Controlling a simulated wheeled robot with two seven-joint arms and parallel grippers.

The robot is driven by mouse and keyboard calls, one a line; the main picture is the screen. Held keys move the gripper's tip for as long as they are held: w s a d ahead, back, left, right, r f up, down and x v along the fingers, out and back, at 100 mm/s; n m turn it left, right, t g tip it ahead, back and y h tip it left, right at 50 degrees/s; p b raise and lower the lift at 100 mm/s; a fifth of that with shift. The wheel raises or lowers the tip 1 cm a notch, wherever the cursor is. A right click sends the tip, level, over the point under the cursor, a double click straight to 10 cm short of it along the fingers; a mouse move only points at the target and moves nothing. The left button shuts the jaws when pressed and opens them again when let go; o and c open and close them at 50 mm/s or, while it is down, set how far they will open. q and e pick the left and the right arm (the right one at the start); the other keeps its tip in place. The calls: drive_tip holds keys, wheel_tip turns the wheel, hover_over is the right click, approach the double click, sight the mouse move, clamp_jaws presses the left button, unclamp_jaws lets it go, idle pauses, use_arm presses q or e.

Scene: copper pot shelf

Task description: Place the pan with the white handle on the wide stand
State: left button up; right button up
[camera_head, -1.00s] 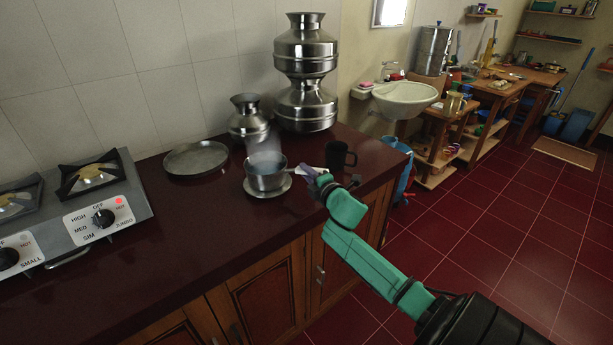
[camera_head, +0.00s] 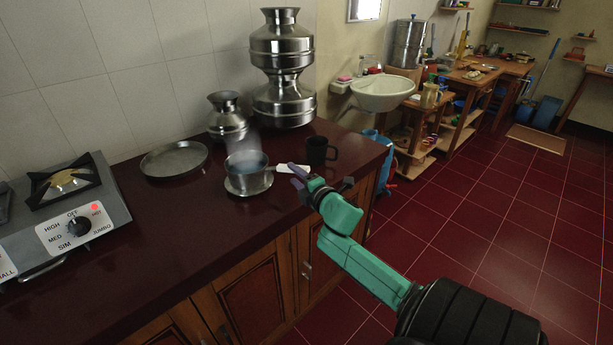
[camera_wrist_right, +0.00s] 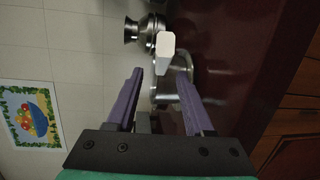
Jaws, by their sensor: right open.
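The steaming metal pan (camera_head: 247,174) with a white handle (camera_head: 284,168) sits upright on a small round metal plate (camera_head: 238,191) on the dark red counter. Its handle points right, towards my right gripper (camera_head: 299,176). A wider, flat round metal plate (camera_head: 174,159) lies empty to the left. My right gripper is open at the handle's end, apart from the pan body. In the right wrist view the white handle (camera_wrist_right: 165,44) shows ahead between the two purple fingers; I cannot tell whether they touch it. My left gripper is not in view.
A dark mug (camera_head: 318,151) stands just behind the handle, close to my gripper. Large metal pots (camera_head: 284,75) and a small pot (camera_head: 227,117) stand at the back wall. A stove (camera_head: 70,215) is at left. The front counter is clear.

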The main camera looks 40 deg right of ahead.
drive_tip(key=v, duration=0.8)
drive_tip(key=s+f+m+g, duration=0.3)
drive_tip(key=f, duration=0.9)
drive_tip(key=s+f+m+g, duration=0.2)
drive_tip(key=s+f+m, duration=0.15)
drive_tip(key=f, duration=0.75)
drive_tip(key=s+f+m+g, duration=0.2)
drive_tip(key=s+f+g, duration=0.1)
drive_tip(key=f, duration=0.9)
drive_tip(key=s+a+f+m+g+y, duration=0.1)
drive_tip(key=s+a+f+m+g, duration=0.1)
drive_tip(key=s+a+f, duration=0.3)
drive_tip(key=s+a+f+m+g+y, duration=0.1)
drive_tip(key=s+a+f+g, duration=0.1)
drive_tip(key=s+a+f, duration=0.3)
drive_tip(key=s+a+f+m+g+y, duration=0.1)
drive_tip(key=s+a+f+m+g, duration=0.1)
drive_tip(key=s+a+f, duration=0.3)
drive_tip(key=s+f+g, duration=0.1)
drive_tip(key=s+f, duration=0.3)
drive_tip(key=s, duration=0.6)
drive_tip(key=shift+a+f+m, duration=0.3)
drive_tip(key=shift+f+m, duration=0.05)
